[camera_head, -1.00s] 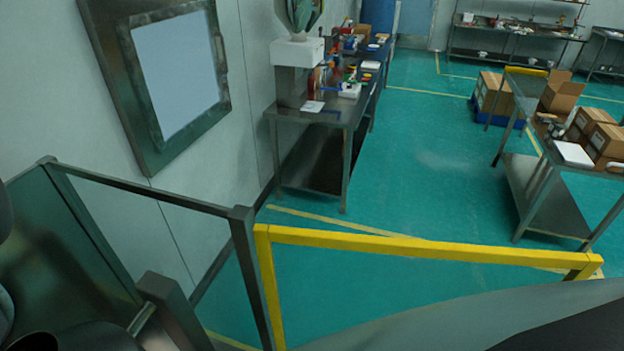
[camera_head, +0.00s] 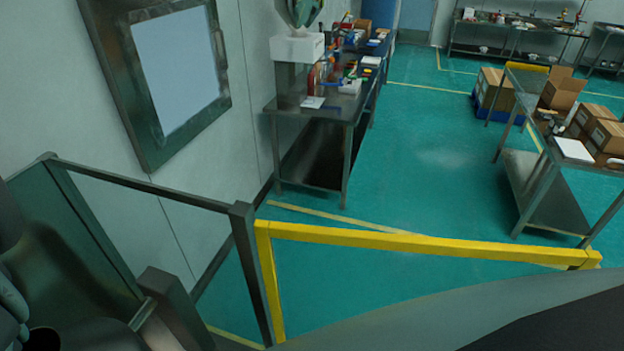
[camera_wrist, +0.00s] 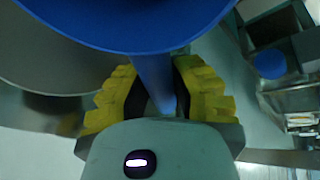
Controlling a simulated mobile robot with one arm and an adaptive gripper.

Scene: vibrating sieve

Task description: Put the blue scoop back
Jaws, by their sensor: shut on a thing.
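The blue scoop (camera_wrist: 130,22) fills the top of the wrist view, with its bowl large and close to the camera. Its narrow blue handle runs down between the yellow ridged fingers of my gripper (camera_wrist: 155,90). My gripper is shut on the handle. In the head view neither the scoop nor the gripper shows. A large grey rounded metal surface lies behind the scoop at the left of the wrist view; I cannot tell what it is.
A yellow-topped railing (camera_head: 420,245) and dark railing posts (camera_head: 243,250) stand in front. Beyond are a cluttered steel bench (camera_head: 350,115) along the wall and a steel table (camera_head: 540,185) with boxes at right. Green floor between them is clear. A blue round thing (camera_wrist: 270,64) shows at right in the wrist view.

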